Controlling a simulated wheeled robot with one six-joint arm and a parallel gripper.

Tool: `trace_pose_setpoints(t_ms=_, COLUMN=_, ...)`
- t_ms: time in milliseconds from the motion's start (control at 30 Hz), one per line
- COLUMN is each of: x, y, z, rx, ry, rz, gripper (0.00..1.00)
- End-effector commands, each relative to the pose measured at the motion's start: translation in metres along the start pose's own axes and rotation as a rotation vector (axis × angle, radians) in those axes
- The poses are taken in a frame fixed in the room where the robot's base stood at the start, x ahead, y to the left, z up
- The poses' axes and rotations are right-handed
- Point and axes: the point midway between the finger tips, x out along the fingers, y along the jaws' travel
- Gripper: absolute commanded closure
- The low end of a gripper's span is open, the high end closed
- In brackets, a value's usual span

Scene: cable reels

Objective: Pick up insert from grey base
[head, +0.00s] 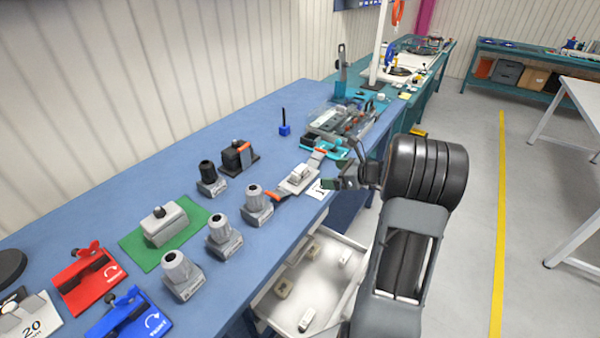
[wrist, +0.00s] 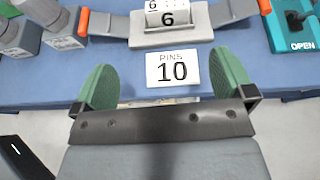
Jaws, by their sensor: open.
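A long grey base (head: 296,186) with orange ends lies near the bench's front edge. A light grey insert (head: 299,172) marked "6" sits upright in its middle. In the wrist view the grey base (wrist: 215,22) and insert (wrist: 168,17) show at the top, beyond my fingertips, with the insert's top cut off by the frame. My gripper (head: 335,184) is just right of the base in the head view. In the wrist view my gripper (wrist: 166,82) is open and empty, its green pads apart on either side of a white "PINS 10" card (wrist: 172,69).
Several grey holders (head: 223,237) stand left of the base. A teal fixture marked OPEN (wrist: 294,28) is close on the right. A green mat (head: 135,244) carries a grey block. A white bin (head: 310,275) sits below the bench edge.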

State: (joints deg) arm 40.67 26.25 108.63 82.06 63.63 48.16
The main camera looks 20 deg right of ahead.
Motion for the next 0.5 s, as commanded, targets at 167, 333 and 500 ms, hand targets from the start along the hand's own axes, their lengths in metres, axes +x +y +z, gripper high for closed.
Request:
trace_pose_setpoints(t_ms=167, x=0.026, y=-0.009, z=-0.003, rx=0.047, ry=-0.021, rz=-0.021, gripper=0.00)
trace_pose_setpoints(t_ms=333, x=0.055, y=-0.010, z=-0.002, rx=0.046, ry=-0.021, rz=-0.022, gripper=0.00)
trace_pose_setpoints(t_ms=500, x=0.074, y=-0.011, z=-0.001, rx=0.043, ry=-0.021, rz=-0.022, gripper=0.00)
